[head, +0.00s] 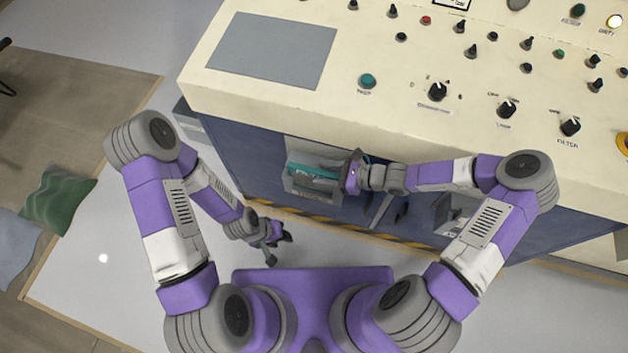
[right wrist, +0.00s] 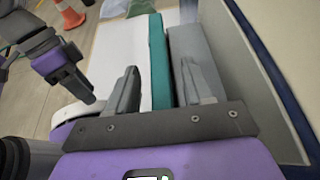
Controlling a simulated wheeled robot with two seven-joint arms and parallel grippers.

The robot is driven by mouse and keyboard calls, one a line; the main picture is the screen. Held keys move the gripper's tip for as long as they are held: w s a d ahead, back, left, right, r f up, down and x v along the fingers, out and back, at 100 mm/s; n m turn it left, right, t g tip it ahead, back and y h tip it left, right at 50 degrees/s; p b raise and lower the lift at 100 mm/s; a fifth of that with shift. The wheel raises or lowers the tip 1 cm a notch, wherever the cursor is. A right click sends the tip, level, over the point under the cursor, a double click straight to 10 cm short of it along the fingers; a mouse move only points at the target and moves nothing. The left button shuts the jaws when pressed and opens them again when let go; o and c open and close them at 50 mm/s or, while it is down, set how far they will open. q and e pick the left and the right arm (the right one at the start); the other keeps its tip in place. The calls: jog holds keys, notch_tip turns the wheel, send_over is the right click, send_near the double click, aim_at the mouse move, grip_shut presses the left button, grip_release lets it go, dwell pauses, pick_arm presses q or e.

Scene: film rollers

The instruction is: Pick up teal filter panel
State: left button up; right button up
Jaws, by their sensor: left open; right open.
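The teal filter panel (head: 312,170) shows as a thin teal strip in a grey holder on the blue front of the cream console. In the right wrist view the panel (right wrist: 158,60) stands on edge between my right gripper's fingers, nearer the right finger. My right gripper (head: 350,172) is open at the panel's right end, its fingers on either side of it; I cannot tell whether either touches. It also shows in the right wrist view (right wrist: 163,85). The panel's near end is partly hidden by the gripper. My left gripper (head: 277,240) is open and empty, low in front of the console.
The cream control console (head: 230,95), with knobs and buttons, overhangs the holder. A grey block (right wrist: 188,45) lies close beside the panel's right side. A green cushion (head: 58,200) lies at the far left. An orange cone (right wrist: 70,14) stands far off.

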jog(key=shift+w+a, duration=0.1)
jog(key=shift+c, duration=0.3)
grip_shut()
jog(key=shift+r, duration=0.1)
